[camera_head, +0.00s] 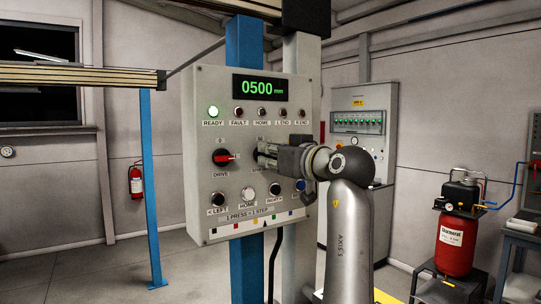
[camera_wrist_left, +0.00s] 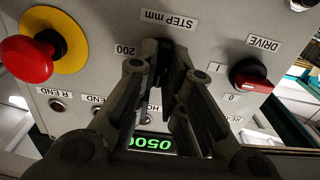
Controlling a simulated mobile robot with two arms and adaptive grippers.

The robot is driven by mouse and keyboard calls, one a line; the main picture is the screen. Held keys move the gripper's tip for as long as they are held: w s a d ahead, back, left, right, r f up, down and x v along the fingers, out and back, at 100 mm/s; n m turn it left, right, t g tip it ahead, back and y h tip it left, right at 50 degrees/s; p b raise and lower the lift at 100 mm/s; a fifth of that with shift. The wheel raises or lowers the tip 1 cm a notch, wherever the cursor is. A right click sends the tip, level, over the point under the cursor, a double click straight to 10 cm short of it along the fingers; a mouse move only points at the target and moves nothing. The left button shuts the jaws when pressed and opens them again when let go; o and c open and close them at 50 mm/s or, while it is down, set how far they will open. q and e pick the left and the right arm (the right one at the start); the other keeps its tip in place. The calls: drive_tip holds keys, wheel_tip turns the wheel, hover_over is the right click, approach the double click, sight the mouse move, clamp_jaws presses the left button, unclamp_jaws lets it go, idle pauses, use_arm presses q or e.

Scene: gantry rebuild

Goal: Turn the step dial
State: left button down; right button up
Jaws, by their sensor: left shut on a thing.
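The step dial is a black knob (camera_wrist_left: 165,57) under the "STEP mm" label, seen upside down in the left wrist view. A "200" mark shows beside it. My left gripper (camera_wrist_left: 156,72) has its two fingers around the knob and is shut on it. In the head view my left gripper (camera_head: 262,155) reaches the panel face from the right and hides most of the dial. The control panel (camera_head: 199,105) is a grey box with a green display (camera_head: 263,87) reading 0500 mm. My right gripper is not in view.
The red drive knob (camera_head: 222,157) is left of the dial. Several push buttons sit below, including a white HOME button (camera_head: 248,194). A red emergency stop (camera_wrist_left: 27,60) on yellow is close by in the wrist view.

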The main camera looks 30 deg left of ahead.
use_arm(q)
drive_tip(key=shift+m, duration=0.3)
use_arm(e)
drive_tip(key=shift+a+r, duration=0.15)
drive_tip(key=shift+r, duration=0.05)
use_arm(q)
drive_tip(key=m+p, duration=0.5)
drive_tip(key=m, duration=0.3)
drive_tip(key=m+p, duration=0.4)
drive_tip(key=m, duration=0.5)
drive_tip(key=shift+w+d+f+p, duration=0.1)
drive_tip(key=shift+w+p, duration=0.1)
drive_tip(key=shift+p, duration=0.15)
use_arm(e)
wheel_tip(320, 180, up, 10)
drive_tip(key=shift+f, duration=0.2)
use_arm(q)
drive_tip(key=shift+f+m, duration=0.1)
drive_tip(key=shift+m, duration=0.2)
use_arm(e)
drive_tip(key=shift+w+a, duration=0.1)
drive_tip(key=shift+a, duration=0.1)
use_arm(q)
drive_tip(key=c, duration=1.5)
unclamp_jaws()
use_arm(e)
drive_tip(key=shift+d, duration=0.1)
